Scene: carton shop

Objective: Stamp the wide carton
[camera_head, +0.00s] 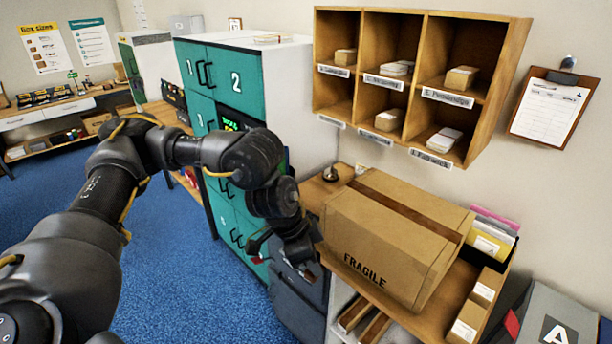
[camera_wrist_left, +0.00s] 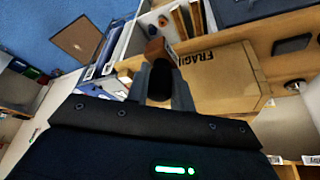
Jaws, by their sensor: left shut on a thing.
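A wide brown carton (camera_head: 390,235) with a strip of brown tape sits closed on the wooden bench. "FRAGILE" is printed in black on its front side. It also shows in the left wrist view (camera_wrist_left: 225,92). My left gripper (camera_head: 305,262) is in front of the bench, left of the carton and apart from it. In the left wrist view its fingers (camera_wrist_left: 162,82) are shut on a stamp-like thing (camera_wrist_left: 155,48) with a dark round part and a reddish-brown block. In the head view the held thing is mostly hidden. My right gripper is not in view.
A small bell (camera_head: 330,174) stands behind the carton on the bench (camera_head: 432,322). A wooden pigeonhole rack (camera_head: 420,80) hangs above. A teal locker cabinet (camera_head: 222,90) stands to the left. Files (camera_head: 492,236) and small boxes (camera_head: 468,318) stand at the carton's right.

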